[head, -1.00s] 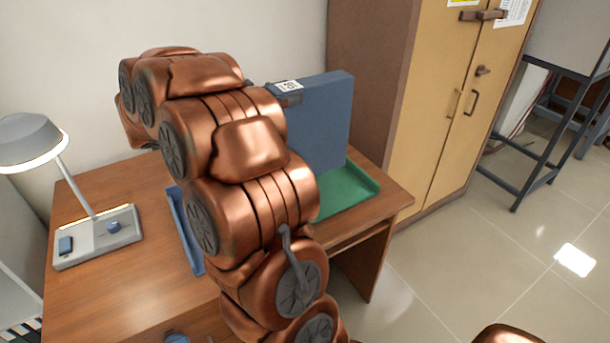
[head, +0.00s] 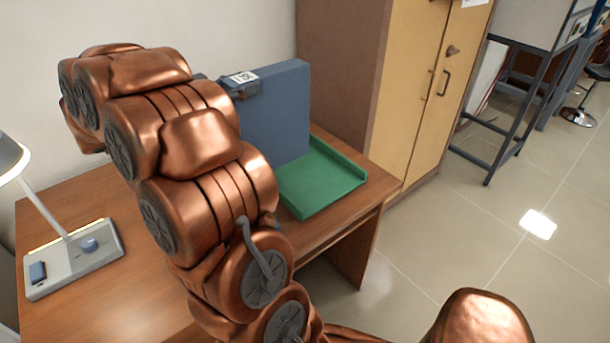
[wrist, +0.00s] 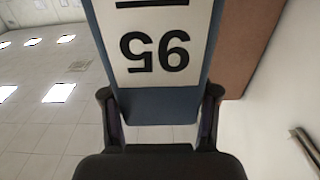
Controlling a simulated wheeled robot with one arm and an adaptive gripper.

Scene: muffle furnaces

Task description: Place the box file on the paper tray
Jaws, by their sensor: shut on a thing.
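The blue box file (head: 275,115) stands upright in my gripper's hold at the back of the desk, over or just behind the green paper tray (head: 335,180). My gripper (head: 240,88) is shut on the file's upper left edge; my arm hides part of it. In the wrist view the file's spine with a white label reading 95 (wrist: 155,45) sits between the two fingers of my gripper (wrist: 160,115). The file hides the tray's rear left part. I cannot tell whether the file's bottom touches the tray.
The wooden desk (head: 60,215) carries a lamp with a grey base (head: 75,258) at left. A tall tan and brown cabinet (head: 420,90) stands right behind the desk. A dark metal stand (head: 500,120) is farther right.

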